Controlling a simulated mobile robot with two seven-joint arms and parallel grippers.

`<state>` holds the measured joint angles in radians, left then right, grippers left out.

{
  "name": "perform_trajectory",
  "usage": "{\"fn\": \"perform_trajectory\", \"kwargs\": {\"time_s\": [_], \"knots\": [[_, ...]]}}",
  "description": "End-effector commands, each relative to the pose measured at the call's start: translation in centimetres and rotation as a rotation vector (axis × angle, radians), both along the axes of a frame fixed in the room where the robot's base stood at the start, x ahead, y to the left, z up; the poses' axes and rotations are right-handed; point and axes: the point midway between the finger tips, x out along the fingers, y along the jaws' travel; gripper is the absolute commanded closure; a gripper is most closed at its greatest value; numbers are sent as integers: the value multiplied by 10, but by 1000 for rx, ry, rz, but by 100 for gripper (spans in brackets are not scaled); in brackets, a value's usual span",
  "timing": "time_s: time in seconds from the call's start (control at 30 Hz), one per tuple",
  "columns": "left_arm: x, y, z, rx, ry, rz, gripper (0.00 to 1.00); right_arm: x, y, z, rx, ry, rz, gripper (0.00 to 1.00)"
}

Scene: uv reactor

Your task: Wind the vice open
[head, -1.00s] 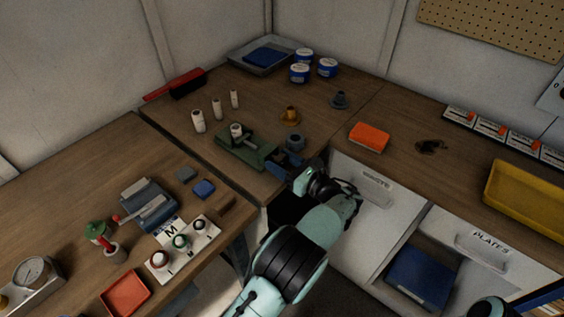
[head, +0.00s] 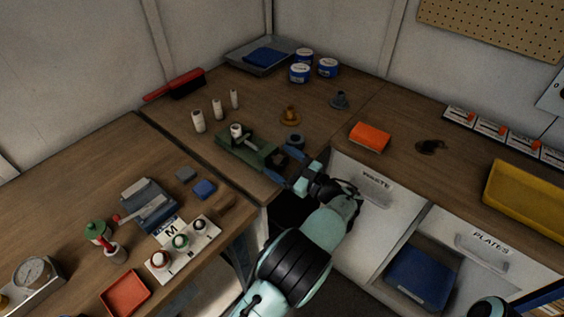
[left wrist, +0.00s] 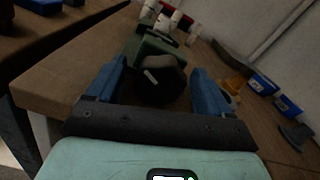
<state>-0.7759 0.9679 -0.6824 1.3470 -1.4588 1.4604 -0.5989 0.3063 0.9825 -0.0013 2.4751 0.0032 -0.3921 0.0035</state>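The green vice (head: 246,152) stands on the back bench near its front edge, with a pale cylindrical piece (head: 236,131) upright at its jaws. In the left wrist view the green vice body (left wrist: 150,44) lies ahead, with its dark round knob (left wrist: 160,86) facing me. My left gripper (head: 285,166) is at the vice's near right end. In the wrist view its blue fingers (left wrist: 160,74) are open, one on each side of the knob, with visible gaps. The jaw gap is not clear.
Several white cylinders (head: 198,121) stand behind the vice. A brass-coloured part (head: 290,114) and a dark grey round part (head: 294,141) sit to its right. An orange block (head: 370,137) lies farther right. The left bench holds a white M plate (head: 183,243) and a red tray (head: 125,294).

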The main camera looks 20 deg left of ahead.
Motion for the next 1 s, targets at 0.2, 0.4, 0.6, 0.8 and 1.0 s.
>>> {"fn": "perform_trajectory", "kwargs": {"time_s": [0.2,0.4,0.6,0.8,1.0], "knots": [[0,0,0,0,1,0,20,0,0,0,0,0,0,57],[-6,-19,0,1,1,-5,20,0,0,0,0,0,0,57],[-21,-61,0,1,0,-6,20,0,0,1,0,1,0,57],[-35,-100,0,0,-1,-4,20,-1,0,2,0,3,1,57],[-44,-121,0,1,0,-2,20,-1,0,2,1,4,1,57]]}}
